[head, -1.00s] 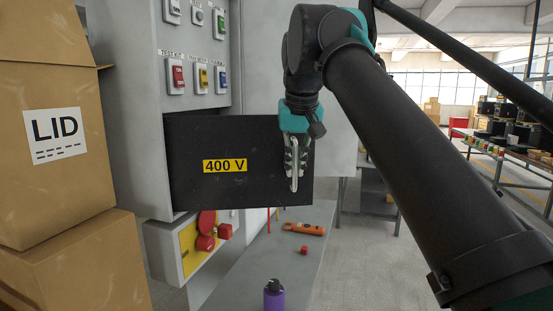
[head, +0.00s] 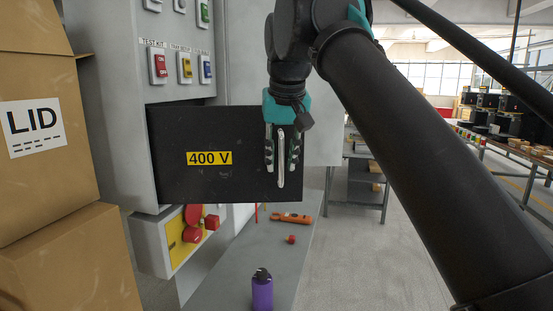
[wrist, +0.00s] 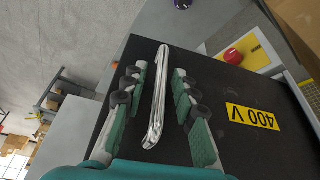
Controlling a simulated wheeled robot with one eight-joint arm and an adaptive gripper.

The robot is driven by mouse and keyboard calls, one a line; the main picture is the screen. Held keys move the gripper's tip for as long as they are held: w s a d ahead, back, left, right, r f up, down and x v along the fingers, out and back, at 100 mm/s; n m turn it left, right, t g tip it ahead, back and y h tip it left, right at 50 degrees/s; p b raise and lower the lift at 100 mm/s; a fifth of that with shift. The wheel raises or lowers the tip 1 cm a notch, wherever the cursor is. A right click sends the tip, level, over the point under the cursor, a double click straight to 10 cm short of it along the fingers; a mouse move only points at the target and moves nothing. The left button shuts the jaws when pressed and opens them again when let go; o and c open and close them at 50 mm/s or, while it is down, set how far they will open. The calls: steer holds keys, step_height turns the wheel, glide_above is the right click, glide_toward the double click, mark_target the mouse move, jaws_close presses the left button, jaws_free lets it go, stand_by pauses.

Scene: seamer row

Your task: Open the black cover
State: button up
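The black cover (head: 225,135) with a yellow "400 V" label hangs on the grey cabinet and stands out from its front. A dark opening shows along its upper left. Its upright silver handle (head: 281,160) is near the cover's right edge. My gripper (head: 281,152) is at the handle, pointing down, with one finger on each side. In the wrist view the handle (wrist: 157,100) lies between the spread fingers, with a gap on both sides. My gripper is open and holds nothing.
Cardboard boxes (head: 75,260) stand close at the left. Below the cover are a yellow panel with red knobs (head: 192,234) and a grey bench with a purple bottle (head: 262,290) and an orange tool (head: 292,217).

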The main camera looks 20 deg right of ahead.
steer(key=v, duration=1.2)
stand_by(0.5)
